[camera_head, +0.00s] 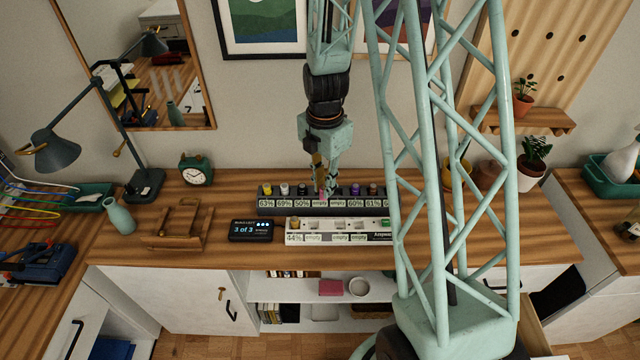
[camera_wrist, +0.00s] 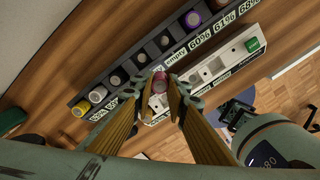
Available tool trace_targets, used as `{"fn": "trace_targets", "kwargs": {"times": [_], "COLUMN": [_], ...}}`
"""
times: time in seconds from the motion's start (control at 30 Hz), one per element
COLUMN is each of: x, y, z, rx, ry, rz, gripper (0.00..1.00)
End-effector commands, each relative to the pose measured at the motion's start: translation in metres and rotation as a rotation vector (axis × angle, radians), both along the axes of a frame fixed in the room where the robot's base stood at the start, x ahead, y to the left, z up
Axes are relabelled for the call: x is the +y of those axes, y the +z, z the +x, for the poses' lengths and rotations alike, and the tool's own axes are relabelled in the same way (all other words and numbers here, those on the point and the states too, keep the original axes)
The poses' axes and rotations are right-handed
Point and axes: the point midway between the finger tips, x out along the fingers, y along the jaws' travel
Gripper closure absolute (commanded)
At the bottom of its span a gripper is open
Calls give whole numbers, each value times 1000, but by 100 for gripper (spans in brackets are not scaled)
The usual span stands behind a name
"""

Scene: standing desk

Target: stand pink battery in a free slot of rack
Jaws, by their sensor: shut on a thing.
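My gripper (camera_head: 321,188) is shut on the pink battery (camera_wrist: 160,78), which also shows small between the fingertips in the head view. The gripper points down over the middle of the dark rack (camera_head: 272,204). In the wrist view the dark rack (camera_wrist: 122,68) runs diagonally beyond the fingers. It holds yellow, white, grey, dark and purple-topped batteries, with labels along its front edge. One label beside the fingers reads "empty". The battery's lower end is hidden, so I cannot tell whether it touches a slot.
A white rack (camera_head: 290,238) stands in front, with a gold battery (camera_head: 294,222) at its left and several slots labelled empty. A small display (camera_head: 250,230) reads "3 of 3". A wooden stand (camera_head: 182,226), clock (camera_head: 196,170) and lamp (camera_head: 60,152) stand left.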

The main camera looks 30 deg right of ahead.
Motion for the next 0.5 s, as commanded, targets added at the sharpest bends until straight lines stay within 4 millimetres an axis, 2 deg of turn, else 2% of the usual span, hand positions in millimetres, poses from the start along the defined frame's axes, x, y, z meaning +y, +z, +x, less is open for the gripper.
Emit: {"fn": "trace_targets", "kwargs": {"times": [0.03,0.2,0.5], "x": [-3,-9,-12], "y": [-1,-3,-4], "z": [9,28,36], "rx": [-1,-1,0], "ry": [0,0,0], "rz": [-1,0,0], "gripper": [98,98,98]}}
